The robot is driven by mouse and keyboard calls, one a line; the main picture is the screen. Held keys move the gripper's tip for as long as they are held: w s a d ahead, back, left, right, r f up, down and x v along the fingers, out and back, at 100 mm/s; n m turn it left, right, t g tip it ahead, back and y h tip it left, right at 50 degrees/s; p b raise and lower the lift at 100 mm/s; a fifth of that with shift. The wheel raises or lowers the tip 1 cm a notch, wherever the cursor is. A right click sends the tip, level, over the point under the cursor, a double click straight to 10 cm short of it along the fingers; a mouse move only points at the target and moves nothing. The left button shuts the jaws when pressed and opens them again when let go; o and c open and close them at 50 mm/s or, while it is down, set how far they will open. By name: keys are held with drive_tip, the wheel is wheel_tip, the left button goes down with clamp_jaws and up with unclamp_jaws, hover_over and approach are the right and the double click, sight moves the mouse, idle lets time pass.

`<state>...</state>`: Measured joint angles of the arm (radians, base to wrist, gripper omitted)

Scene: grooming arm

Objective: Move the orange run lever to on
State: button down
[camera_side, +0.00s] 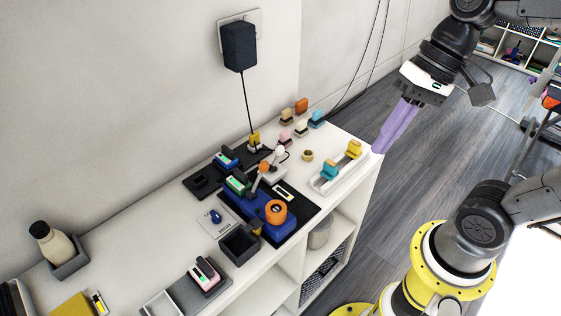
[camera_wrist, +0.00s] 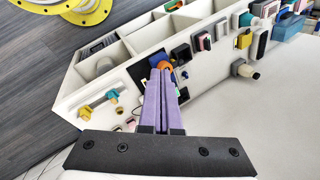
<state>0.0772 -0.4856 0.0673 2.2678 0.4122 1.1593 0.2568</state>
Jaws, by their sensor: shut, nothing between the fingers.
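A blue device (camera_side: 252,203) sits on a black mat on the white counter, with a round orange part (camera_side: 276,211) on its right end. A small orange-tipped lever (camera_side: 264,167) with a pale stem stands tilted beside it; I cannot tell its on and off marks. My gripper (camera_side: 379,150) has purple fingers, shut and empty, in the air beyond the right end of the counter, apart from the device. In the wrist view, the fingers (camera_wrist: 161,75) overlap the view of the orange part (camera_wrist: 165,65) and hide much of the device; the lever cannot be made out there.
A white tray (camera_side: 327,184) with yellow and teal pieces lies at the counter's right end. A dark open box (camera_side: 240,244) and a grey plate with a blue knob (camera_side: 215,216) stand near the device. A black adapter (camera_side: 239,46) hangs on the wall, its cord reaching the counter.

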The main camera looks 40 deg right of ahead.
drive_tip(key=w+d+f+m+g+y, duration=0.1)
drive_tip(key=w+f+m+y, duration=0.3)
drive_tip(key=w, duration=0.4)
drive_tip(key=w+d+f+m+g+y, duration=0.1)
drive_tip(key=w+f+m+y, duration=0.1)
drive_tip(key=w+m+y, duration=0.5)
drive_tip(key=w+d+f+m+t, duration=0.1)
drive_tip(key=d+f+m, duration=0.1)
drive_tip(key=f, duration=0.3)
drive_tip(key=w+d+f+m+t, duration=0.1)
drive_tip(key=w+d+f+m, duration=0.1)
drive_tip(key=d+f, duration=0.3)
drive_tip(key=w+d+f+m+t, duration=0.2)
drive_tip(key=d+f+m, duration=0.1)
drive_tip(key=f, duration=0.4)
drive_tip(key=shift+d, duration=0.45)
approach(258, 178)
drive_tip(key=shift+r+x, duration=0.15)
drive_tip(key=shift+x, duration=0.55)
drive_tip(key=shift+r+x, duration=0.15)
drive_tip(key=shift+x, duration=0.6)
drive_tip(key=shift+w, duration=0.2)
